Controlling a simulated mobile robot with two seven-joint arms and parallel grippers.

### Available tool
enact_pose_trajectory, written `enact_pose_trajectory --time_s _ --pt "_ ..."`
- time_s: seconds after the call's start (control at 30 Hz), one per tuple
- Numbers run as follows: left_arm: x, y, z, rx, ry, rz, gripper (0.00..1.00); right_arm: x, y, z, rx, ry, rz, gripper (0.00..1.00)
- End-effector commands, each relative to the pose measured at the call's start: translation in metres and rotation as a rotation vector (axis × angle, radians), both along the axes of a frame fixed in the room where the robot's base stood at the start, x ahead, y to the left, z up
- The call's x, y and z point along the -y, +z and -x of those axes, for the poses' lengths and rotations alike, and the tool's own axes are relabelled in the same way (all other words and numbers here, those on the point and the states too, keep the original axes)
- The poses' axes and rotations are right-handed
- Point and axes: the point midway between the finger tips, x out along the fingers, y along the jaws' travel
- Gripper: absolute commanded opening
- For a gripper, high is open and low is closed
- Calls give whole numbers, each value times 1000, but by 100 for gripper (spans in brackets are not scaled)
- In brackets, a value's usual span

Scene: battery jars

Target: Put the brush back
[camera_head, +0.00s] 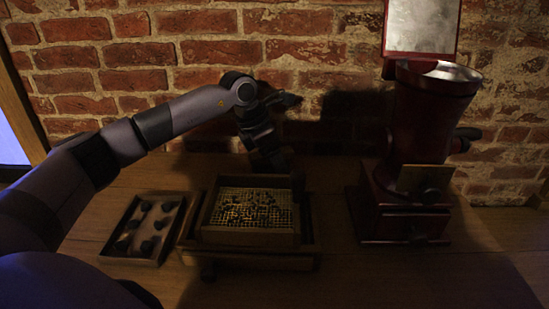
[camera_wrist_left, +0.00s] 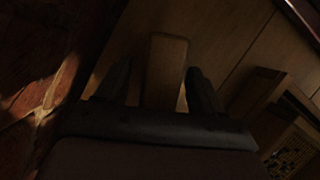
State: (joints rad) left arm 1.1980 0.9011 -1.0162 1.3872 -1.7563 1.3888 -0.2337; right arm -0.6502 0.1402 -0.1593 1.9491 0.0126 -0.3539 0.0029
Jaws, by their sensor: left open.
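My left gripper (camera_head: 271,160) reaches down behind the sieve box, close to the brick wall. In the left wrist view its two fingers (camera_wrist_left: 158,78) are open, one on each side of a plain wooden block (camera_wrist_left: 166,66). The block looks like the brush's wooden back or handle; no bristles show. I cannot tell whether the fingers touch it. In the head view the brush is hidden or too dark to make out. My right gripper is in neither view.
A wooden sieve box (camera_head: 246,238) with dark bits on its mesh stands in a wider wooden frame. A tray of several dark lumps (camera_head: 130,257) lies left of it. A red grinder (camera_head: 408,205) stands right. The table front right is clear.

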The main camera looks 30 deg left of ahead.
Motion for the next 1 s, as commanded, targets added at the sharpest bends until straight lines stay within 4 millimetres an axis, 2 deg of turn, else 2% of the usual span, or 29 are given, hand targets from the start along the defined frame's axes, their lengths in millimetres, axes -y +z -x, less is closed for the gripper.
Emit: enact_pose_trajectory --time_s 0.17,0.5,0.6,0.8,1.0 --pt "-4 17 4 4 1 1 68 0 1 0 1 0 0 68" --pt "-20 83 26 3 2 1 68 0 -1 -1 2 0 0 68" --pt "-23 98 31 2 0 0 68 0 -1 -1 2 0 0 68" --pt "-27 112 37 -1 0 -1 68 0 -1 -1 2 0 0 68" --pt "-27 114 37 -1 0 0 68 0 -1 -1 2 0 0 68"
